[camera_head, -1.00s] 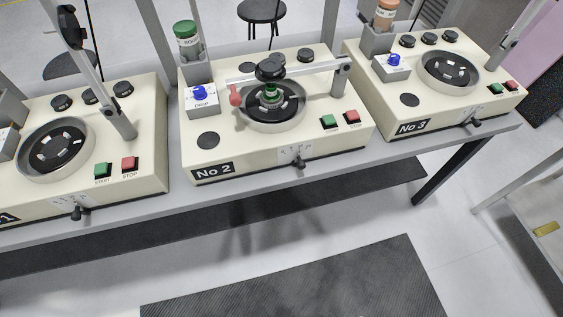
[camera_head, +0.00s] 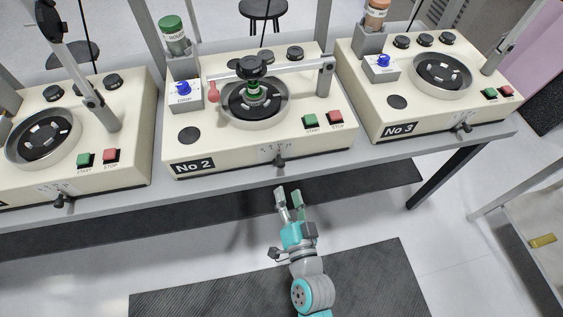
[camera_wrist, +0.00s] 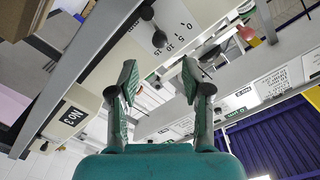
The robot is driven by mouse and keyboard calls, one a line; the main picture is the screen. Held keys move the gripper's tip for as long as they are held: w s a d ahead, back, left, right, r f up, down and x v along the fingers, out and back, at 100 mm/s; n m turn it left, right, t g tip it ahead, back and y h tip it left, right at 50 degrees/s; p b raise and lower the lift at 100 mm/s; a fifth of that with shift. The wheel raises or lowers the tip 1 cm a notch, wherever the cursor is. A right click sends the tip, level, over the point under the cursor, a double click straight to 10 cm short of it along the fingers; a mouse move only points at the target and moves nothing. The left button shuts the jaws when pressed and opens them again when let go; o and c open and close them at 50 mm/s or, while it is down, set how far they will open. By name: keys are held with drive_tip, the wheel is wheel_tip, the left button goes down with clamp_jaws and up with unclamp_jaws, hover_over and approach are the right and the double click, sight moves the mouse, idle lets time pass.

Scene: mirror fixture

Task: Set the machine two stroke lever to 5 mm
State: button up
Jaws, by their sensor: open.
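Machine two (camera_head: 235,149), cream and marked No 2, stands in the middle of the bench in the head view. Its stroke lever (camera_head: 280,161) is a small black-knobbed lever on the front face, below a white scale. The wrist view shows both fingers spread (camera_wrist: 156,80). A black knob (camera_wrist: 159,39) by a scale shows above them; I cannot tell whose it is.
Machine one (camera_head: 122,136) stands at left and machine three (camera_head: 428,117) at right, each with a front lever. The grey bench edge (camera_head: 215,181) lies between my gripper and machine two. Floor in front is open, with a dark mat (camera_head: 370,275).

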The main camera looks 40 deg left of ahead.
sight(281, 167)
drive_tip(key=x, duration=1)
drive_tip(key=shift+w+a, duration=0.1)
drive_tip(key=shift+w, duration=0.05)
clamp_jaws()
